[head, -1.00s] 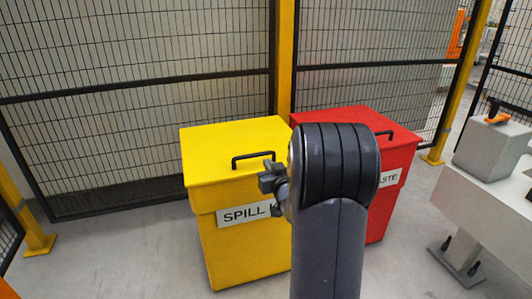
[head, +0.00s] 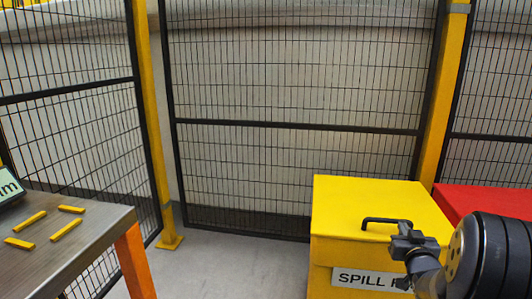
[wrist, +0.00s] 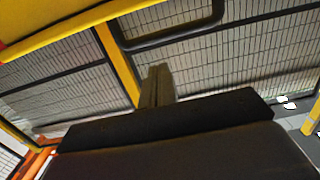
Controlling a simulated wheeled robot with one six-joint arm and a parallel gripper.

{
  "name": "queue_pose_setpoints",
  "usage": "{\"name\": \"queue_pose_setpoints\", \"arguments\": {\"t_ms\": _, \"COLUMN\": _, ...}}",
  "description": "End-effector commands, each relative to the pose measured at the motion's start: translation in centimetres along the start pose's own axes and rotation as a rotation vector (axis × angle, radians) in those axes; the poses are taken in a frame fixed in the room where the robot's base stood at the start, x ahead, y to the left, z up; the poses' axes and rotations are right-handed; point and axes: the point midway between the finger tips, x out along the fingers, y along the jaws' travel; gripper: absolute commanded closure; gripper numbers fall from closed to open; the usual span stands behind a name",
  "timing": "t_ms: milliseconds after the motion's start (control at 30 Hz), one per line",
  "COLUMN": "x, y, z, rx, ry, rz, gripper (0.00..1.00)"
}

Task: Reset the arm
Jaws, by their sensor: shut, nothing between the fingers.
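My gripper (head: 408,242) shows at the lower right of the head view, beside the dark rounded joint of my arm. It appears in front of the yellow spill box (head: 335,225), close to the box's black handle in the picture. Whether it touches the box cannot be told. In the wrist view my gripper's fingers (wrist: 157,84) are together, with nothing between them. A black handle-like bar (wrist: 175,35) and a yellow surface (wrist: 60,30) lie beyond them at the top.
A red bin (head: 480,200) stands right of the yellow box, partly behind my arm. A metal table (head: 90,225) with several yellow strips (head: 30,221) is at the left. Mesh fence panels (head: 290,90) close off the back. Bare floor (head: 220,270) lies between table and box.

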Motion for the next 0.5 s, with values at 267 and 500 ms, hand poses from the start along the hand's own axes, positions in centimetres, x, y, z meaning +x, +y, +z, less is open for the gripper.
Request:
{"name": "queue_pose_setpoints", "arguments": {"t_ms": 267, "x": 4.0, "y": 0.1, "z": -2.3, "rx": -0.001, "ry": 0.0, "rz": -0.001, "gripper": 1.0}}
{"name": "queue_pose_setpoints", "arguments": {"t_ms": 500, "x": 4.6, "y": 0.7, "z": -0.8, "rx": 0.003, "ry": -0.017, "rz": 0.002, "gripper": 1.0}}
